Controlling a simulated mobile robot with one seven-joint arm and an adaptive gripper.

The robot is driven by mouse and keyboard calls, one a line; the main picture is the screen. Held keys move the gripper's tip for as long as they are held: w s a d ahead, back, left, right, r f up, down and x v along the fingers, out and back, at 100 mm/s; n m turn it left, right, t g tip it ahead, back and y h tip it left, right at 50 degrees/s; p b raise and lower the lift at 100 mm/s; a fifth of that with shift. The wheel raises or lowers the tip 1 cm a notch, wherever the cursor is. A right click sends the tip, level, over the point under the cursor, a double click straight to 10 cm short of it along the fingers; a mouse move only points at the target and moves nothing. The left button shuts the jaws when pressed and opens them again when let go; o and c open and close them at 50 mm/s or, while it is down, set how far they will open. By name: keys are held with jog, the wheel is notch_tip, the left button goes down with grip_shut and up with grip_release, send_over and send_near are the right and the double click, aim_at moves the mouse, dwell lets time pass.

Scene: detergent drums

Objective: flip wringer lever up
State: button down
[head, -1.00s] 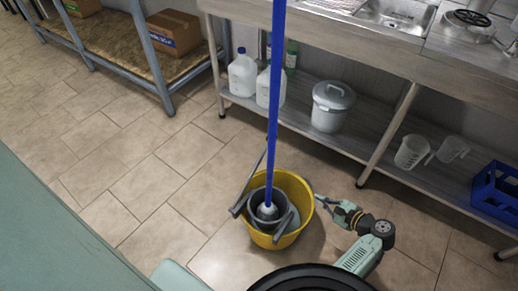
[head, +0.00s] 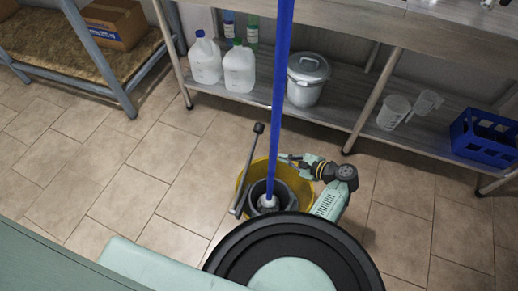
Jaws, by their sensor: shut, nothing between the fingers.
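A yellow mop bucket (head: 243,180) stands on the tiled floor, its front hidden by my own round black part. A grey wringer (head: 291,177) sits in it, with the white mop head (head: 268,202) and a blue mop handle (head: 279,90) rising from it. A grey lever (head: 249,165) with a dark end slants upward at the bucket's left side. My gripper (head: 283,157) is at the bucket's far right rim, right of the mop handle and apart from the lever. It is shut and empty; its tips are small in view.
A metal bench (head: 345,123) stands behind, its lower shelf holding white jugs (head: 239,69), a lidded pot (head: 307,80), clear measuring jugs (head: 393,112) and a blue crate (head: 483,137). A rack with a cardboard box (head: 113,22) is at upper left. The floor left of the bucket is clear.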

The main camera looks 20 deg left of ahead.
jog(key=a+f+p, duration=0.1)
jog(key=a+p, duration=0.1)
jog(key=a, duration=0.7)
jog(key=shift+w+a+p, duration=0.2)
jog(key=shift+w+p, duration=0.2)
jog(key=shift+w, duration=0.05)
jog(key=shift+r, duration=0.15)
